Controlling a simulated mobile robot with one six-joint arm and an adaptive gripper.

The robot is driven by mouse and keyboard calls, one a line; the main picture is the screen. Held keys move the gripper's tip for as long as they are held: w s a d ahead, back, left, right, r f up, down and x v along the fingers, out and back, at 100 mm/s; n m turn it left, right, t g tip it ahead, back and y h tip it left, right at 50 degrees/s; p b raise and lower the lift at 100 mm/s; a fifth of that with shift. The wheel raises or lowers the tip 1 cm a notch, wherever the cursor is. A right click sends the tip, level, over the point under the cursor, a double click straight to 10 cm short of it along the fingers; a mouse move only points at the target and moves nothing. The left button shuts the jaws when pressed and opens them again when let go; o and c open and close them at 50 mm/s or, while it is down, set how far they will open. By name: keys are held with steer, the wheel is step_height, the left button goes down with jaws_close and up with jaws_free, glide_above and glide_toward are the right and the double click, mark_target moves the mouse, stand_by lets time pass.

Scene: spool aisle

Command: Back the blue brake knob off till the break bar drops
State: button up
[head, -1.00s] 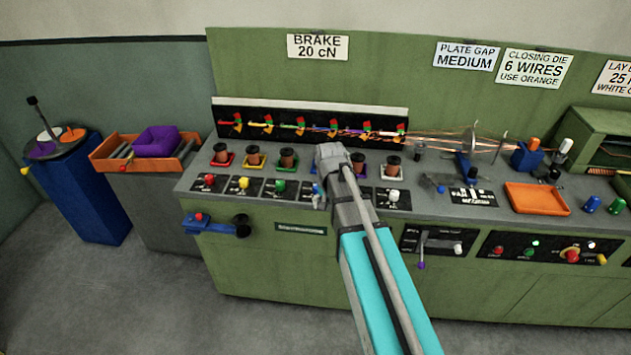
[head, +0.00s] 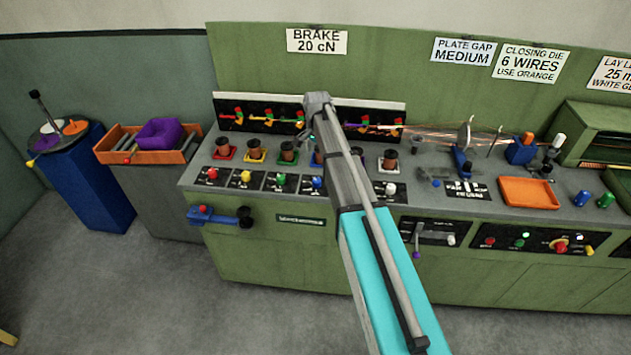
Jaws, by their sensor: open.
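The blue brake knob (head: 317,182) stands on the front row of the long green machine, on a black label plate, just left of my arm. My gripper (head: 314,132) is raised above and behind the knob, in front of the black strip of break bars. It is open and apart from the knob; its fingers are small and partly hidden by the wrist. The black strip (head: 262,119) carries coloured bars with red and green ends. The bar in line with the blue knob is hidden behind my arm, so its position cannot be told.
Red (head: 212,174), yellow (head: 246,177), green (head: 280,179) and white (head: 390,188) knobs share the row, with copper spools (head: 288,151) behind. A sign (head: 317,41) reads BRAKE 20 cN. An orange tray (head: 528,192) sits right. Floor in front is clear.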

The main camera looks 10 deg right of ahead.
mark_target(316, 180)
steer(key=shift+f, duration=0.1)
step_height(316, 180, down, 14)
steer(key=b, duration=1.3)
steer(key=shift+r+b, duration=0.2)
steer(key=shift+b, duration=0.15)
steer(key=shift+c, duration=0.3)
steer(key=c, duration=1.1)
